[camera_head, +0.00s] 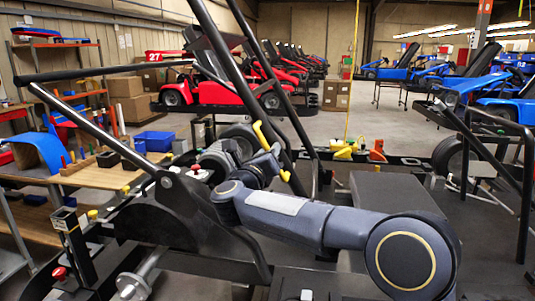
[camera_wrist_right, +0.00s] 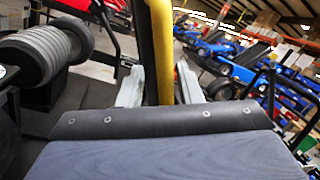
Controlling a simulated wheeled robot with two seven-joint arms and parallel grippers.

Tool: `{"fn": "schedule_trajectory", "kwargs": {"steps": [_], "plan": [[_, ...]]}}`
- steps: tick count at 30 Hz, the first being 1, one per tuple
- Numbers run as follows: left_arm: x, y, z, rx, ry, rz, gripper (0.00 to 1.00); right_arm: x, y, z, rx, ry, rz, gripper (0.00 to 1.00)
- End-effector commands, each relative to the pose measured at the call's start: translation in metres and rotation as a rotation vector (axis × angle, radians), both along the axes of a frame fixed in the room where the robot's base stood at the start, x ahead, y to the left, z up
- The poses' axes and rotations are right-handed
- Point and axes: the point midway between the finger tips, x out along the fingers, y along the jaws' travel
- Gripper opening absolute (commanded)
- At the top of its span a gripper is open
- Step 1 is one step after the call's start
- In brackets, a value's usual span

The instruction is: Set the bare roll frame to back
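A frame of bare black tubes (camera_head: 220,62) rises tall in the middle of the head view, above the dark stand (camera_head: 185,225). More black tubing (camera_head: 90,125) slants down from the left to a pivot plate. I cannot tell which tubes form the bare roll frame. My right gripper (camera_head: 272,158) is beside the upright tubes, at a yellow bar (camera_head: 261,133). In the right wrist view the yellow bar (camera_wrist_right: 161,50) passes between the two pale fingers of the right gripper (camera_wrist_right: 162,82), with a narrow gap at the right finger. My left gripper is out of view.
A wooden bench (camera_head: 110,177) with small parts and a blue bin (camera_head: 155,140) stand at the left. A red kart (camera_head: 215,92) is behind. Blue karts (camera_head: 505,108) and black tube racks are at the right. A ribbed dark cylinder (camera_wrist_right: 45,55) is close left of the gripper.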

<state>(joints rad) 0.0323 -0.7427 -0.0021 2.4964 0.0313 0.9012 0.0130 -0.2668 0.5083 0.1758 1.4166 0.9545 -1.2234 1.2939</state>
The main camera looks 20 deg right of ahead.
Motion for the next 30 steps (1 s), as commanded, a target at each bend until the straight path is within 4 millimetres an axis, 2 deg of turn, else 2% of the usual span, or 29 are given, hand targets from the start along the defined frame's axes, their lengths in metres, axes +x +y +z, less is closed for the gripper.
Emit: {"fn": "schedule_trajectory", "kwargs": {"steps": [4, 15, 19, 30], "plan": [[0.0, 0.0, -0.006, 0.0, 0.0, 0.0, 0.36, -0.01, 0.009, -0.003, 0.0, -0.001, 0.004, 0.33], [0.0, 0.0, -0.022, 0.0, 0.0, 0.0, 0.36, -0.055, 0.043, -0.01, 0.0, -0.001, 0.004, 0.33], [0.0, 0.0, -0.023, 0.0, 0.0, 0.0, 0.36, -0.061, 0.047, -0.01, 0.0, 0.0, 0.001, 0.33], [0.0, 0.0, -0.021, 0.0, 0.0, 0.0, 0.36, -0.061, 0.045, -0.005, -0.023, 0.004, 0.02, 0.33]]}}
